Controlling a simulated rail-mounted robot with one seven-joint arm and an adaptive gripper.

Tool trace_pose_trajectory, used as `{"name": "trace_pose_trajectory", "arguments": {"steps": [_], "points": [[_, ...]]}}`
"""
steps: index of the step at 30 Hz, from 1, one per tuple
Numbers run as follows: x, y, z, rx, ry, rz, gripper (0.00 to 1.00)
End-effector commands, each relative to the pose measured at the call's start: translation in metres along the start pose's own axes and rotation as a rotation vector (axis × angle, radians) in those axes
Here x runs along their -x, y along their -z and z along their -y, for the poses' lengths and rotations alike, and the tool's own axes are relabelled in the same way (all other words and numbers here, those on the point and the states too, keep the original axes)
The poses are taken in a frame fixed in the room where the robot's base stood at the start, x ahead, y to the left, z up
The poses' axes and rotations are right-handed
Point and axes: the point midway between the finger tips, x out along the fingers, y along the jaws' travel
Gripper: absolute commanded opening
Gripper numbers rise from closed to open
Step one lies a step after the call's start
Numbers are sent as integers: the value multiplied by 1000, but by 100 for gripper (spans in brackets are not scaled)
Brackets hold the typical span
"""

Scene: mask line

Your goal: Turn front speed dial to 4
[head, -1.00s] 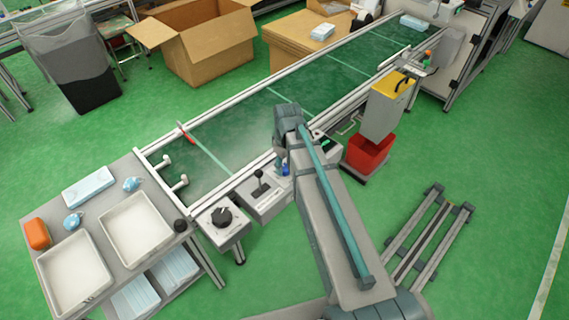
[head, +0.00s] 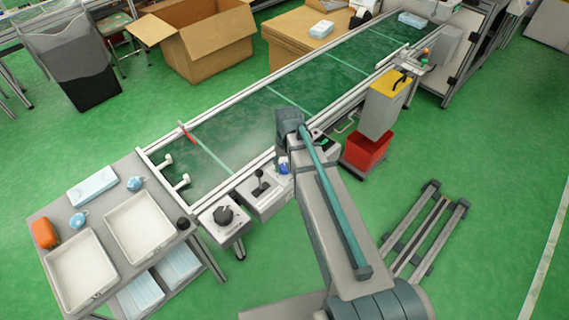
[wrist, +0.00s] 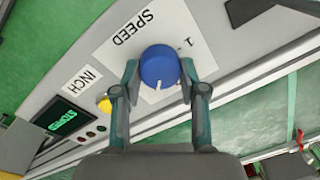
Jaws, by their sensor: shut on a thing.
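The blue speed dial (wrist: 160,67) sits on a grey panel in the wrist view, on a white label reading SPEED. A white pointer line on its face points toward the bottom of the wrist view. A figure 1 shows to the right of the dial; other scale marks are hidden by the dial and fingers. My gripper (wrist: 159,75) is shut on the dial, one finger on each side. In the head view the blue dial (head: 284,168) shows beside my arm at the conveyor's front edge.
On the panel are a yellow button (wrist: 104,104) and a green-lit display (wrist: 62,121). In the head view, a black-knob box (head: 223,215) and a joystick box (head: 262,187) stand left of the dial. A red bin (head: 366,150) stands right of my arm.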

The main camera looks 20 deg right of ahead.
Motion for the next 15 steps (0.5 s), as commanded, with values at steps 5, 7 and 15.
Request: {"name": "trace_pose_trajectory", "arguments": {"steps": [5,7,15], "points": [[0,1,0,-7,0,-2,7],[0,1,0,-7,0,-2,7],[0,1,0,-6,0,-2,60]]}}
